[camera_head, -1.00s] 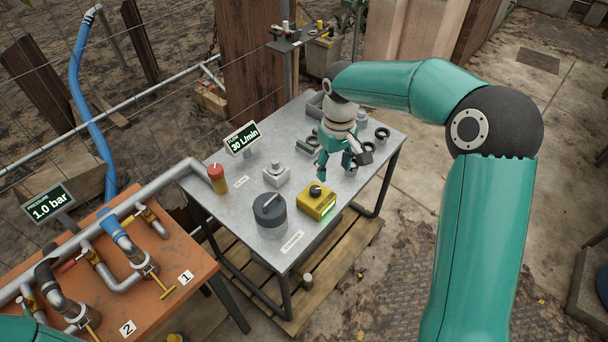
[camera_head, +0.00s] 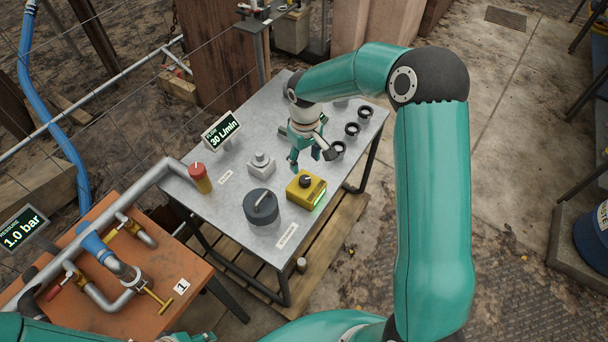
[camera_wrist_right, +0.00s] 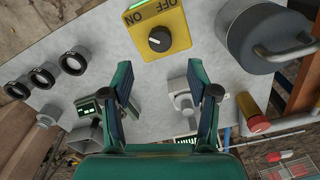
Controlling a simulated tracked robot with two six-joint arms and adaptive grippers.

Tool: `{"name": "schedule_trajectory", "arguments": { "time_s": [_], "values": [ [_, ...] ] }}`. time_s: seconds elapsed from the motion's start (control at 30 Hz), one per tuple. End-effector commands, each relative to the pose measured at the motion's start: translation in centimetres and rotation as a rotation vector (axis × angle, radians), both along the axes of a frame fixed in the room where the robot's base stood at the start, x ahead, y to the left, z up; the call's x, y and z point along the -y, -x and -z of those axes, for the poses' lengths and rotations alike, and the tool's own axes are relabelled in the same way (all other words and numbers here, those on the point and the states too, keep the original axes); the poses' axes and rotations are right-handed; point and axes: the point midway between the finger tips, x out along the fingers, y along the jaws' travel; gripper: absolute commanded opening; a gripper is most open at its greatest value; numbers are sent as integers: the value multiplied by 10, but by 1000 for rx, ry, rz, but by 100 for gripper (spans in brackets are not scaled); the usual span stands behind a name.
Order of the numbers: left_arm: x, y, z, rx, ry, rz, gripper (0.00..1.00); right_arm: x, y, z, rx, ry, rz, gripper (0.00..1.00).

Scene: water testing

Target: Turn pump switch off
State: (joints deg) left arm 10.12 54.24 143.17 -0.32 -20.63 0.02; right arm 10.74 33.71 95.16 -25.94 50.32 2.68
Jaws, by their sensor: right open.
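The yellow pump switch box (camera_head: 306,192) with a black knob (camera_head: 305,181) stands on the grey metal table (camera_head: 225,222), with a green light along its lower side. In the right wrist view the switch box (camera_wrist_right: 172,20) shows OFF and ON lettering, and its round black knob (camera_wrist_right: 159,39) lies beyond the fingertips. My right gripper (camera_head: 304,162) is above the table just behind the box; in the right wrist view my right gripper (camera_wrist_right: 158,72) has its two fingers spread, empty, apart from the knob.
A dark lidded pot (camera_head: 261,208) stands left of the switch. A grey valve block (camera_head: 261,164), a red-topped yellow cylinder (camera_head: 200,178), a flow display reading 30 L/min (camera_head: 221,132) and several black rings (camera_head: 352,130) share the table. An orange pipe bench (camera_head: 165,308) is at lower left.

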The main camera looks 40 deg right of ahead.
Motion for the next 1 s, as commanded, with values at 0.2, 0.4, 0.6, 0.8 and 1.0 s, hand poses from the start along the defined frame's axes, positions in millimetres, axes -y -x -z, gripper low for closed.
{"name": "schedule_trajectory", "arguments": {
  "time_s": [0.2, 0.4, 0.6, 0.8, 1.0],
  "values": [
    [0, 0, -10, 0, 0, 0, 40, 0, 1, 45, -5, 0, -2, 60],
    [0, 0, -14, 0, 0, 0, 40, -1, 0, 72, -2, 0, -2, 60],
    [0, 0, -14, 0, 0, 0, 40, 0, -1, 81, 1, 1, -1, 60],
    [0, 0, -14, 0, 0, 0, 40, -1, -1, 82, 1, 1, -1, 60],
    [0, 0, -14, 0, 0, 0, 40, -1, -1, 81, 1, 1, -1, 33]
  ]
}}
